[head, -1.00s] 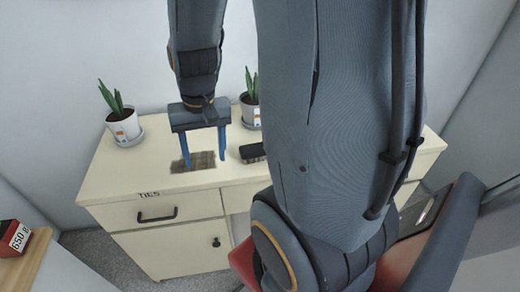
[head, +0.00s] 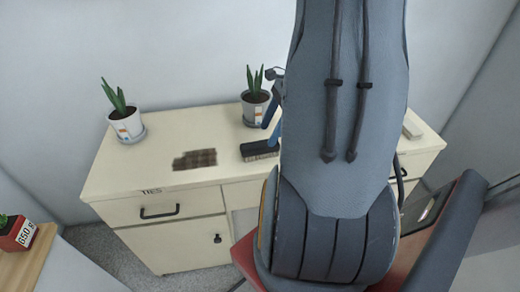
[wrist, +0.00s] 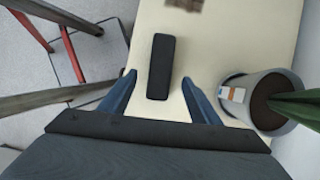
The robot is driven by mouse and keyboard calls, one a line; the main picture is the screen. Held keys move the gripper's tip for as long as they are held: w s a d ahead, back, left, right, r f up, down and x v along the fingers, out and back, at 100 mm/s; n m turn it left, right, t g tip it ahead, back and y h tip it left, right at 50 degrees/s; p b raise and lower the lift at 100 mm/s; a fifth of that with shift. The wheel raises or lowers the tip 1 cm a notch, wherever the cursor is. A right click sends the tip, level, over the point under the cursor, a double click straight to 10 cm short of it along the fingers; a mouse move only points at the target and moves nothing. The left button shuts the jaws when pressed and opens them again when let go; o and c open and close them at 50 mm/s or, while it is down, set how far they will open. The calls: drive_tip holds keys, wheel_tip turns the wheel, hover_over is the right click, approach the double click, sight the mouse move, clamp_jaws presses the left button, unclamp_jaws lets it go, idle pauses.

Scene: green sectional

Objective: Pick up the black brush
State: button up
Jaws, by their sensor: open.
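The black brush (head: 260,149) lies on the cream cabinet top near its front edge, partly hidden by my arm in the head view. In the wrist view the brush (wrist: 161,66) is a dark oblong block ahead of my gripper, its near end close to the line between the fingertips. My gripper (wrist: 159,82) is open, with one blue finger on each side of the brush and a gap on both sides. In the head view my arm hides most of the gripper; a blue finger (head: 272,112) shows just behind the brush. I cannot tell the gripper's height above the top.
A potted plant (head: 256,103) stands close behind the brush; its pot (wrist: 266,103) is just right of my gripper in the wrist view. Another plant (head: 125,121) stands at left. A brown woven patch (head: 195,159) lies on the cabinet top (head: 165,140). A red-framed chair (head: 243,252) stands in front.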

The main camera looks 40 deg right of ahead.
sight(261, 144)
drive_tip(key=p+x, duration=0.1)
drive_tip(key=x, duration=0.4)
drive_tip(key=shift+w+a+f+p, duration=0.15)
drive_tip(key=shift+w+a+p, duration=0.1)
drive_tip(key=shift+a+p, duration=0.2)
drive_tip(key=shift+w+a+f, duration=0.15)
drive_tip(key=shift+a+f, duration=0.05)
drive_tip(key=shift+f, duration=0.35)
drive_tip(key=shift+f, duration=0.25)
drive_tip(key=c, duration=1.2)
drive_tip(key=shift+r, duration=0.1)
drive_tip(key=shift+r+b, duration=0.85)
drive_tip(key=shift+r, duration=4.35)
